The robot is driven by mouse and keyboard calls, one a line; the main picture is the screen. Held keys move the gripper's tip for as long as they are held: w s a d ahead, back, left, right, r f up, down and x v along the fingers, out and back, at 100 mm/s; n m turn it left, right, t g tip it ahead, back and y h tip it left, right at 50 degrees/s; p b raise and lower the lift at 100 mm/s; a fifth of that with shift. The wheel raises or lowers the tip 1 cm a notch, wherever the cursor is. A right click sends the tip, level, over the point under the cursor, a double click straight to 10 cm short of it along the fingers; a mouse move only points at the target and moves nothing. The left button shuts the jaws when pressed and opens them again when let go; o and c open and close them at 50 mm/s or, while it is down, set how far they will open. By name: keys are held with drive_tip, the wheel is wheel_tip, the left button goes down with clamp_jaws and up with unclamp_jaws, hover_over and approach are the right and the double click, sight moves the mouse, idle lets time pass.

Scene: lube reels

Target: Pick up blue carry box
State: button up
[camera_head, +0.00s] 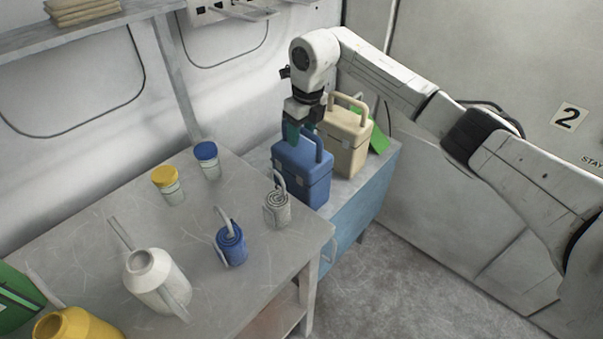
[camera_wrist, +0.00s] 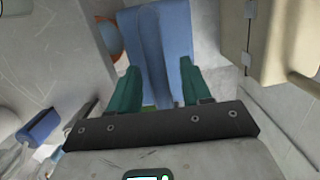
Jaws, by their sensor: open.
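The blue carry box (camera_head: 302,178) stands upright on the low grey-topped cabinet, with its loop handle on top. My gripper (camera_head: 293,130) points down at the top of the box, by the left side of the handle in the head view. In the wrist view, the two green fingers (camera_wrist: 160,72) are spread apart, with the blue box (camera_wrist: 181,32) beyond them and its handle in line with the gap. I cannot tell whether the fingers touch the box. The fingertips are partly hard to make out in the head view.
A beige carry box (camera_head: 345,150) stands close behind and right of the blue one; it also shows in the wrist view (camera_wrist: 282,38). A green object (camera_head: 379,139) is beyond it.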

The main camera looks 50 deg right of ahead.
drive_tip(key=shift+f, duration=0.25)
idle(0.5)
drive_tip(key=shift+c, duration=0.4)
clamp_jaws()
idle(1.0)
